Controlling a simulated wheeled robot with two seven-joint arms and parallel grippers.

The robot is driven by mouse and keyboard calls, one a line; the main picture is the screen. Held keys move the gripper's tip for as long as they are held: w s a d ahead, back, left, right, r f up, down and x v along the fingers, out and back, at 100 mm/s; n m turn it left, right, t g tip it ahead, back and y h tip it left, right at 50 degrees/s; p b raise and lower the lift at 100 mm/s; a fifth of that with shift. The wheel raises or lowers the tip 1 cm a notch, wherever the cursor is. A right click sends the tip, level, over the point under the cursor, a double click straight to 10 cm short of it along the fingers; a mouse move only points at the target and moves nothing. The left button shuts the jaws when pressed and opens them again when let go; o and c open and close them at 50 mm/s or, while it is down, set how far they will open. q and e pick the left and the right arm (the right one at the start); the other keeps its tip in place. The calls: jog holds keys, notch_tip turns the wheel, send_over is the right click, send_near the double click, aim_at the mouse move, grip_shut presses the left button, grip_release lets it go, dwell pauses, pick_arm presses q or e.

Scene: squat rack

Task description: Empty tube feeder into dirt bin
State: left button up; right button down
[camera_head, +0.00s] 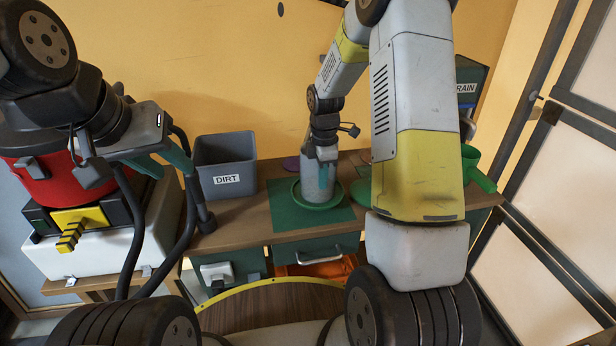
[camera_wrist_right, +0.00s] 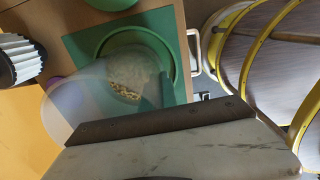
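The clear tube feeder (camera_head: 317,182) stands upright in a green dish (camera_head: 296,196) on the green mat. The right wrist view looks down through the tube (camera_wrist_right: 92,98), with seed at its bottom (camera_wrist_right: 127,85). My right gripper (camera_head: 325,168) is at the upper part of the tube, its fingers beside or around it; I cannot tell whether they are clamped. One dark finger (camera_wrist_right: 166,88) shows against the tube in the wrist view. The grey dirt bin (camera_head: 225,165), labelled DIRT, stands at the table's left end. My left gripper (camera_head: 165,160) appears open and empty, left of the bin.
A red vacuum (camera_head: 35,175) with black hoses stands on the left. A purple disc (camera_head: 291,163) lies behind the mat. A green cup-like part (camera_head: 478,170) and a bin marked RAIN (camera_head: 468,80) are at the right. The table between bin and mat is mostly clear.

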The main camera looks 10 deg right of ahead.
jog(key=shift+r, duration=2.3)
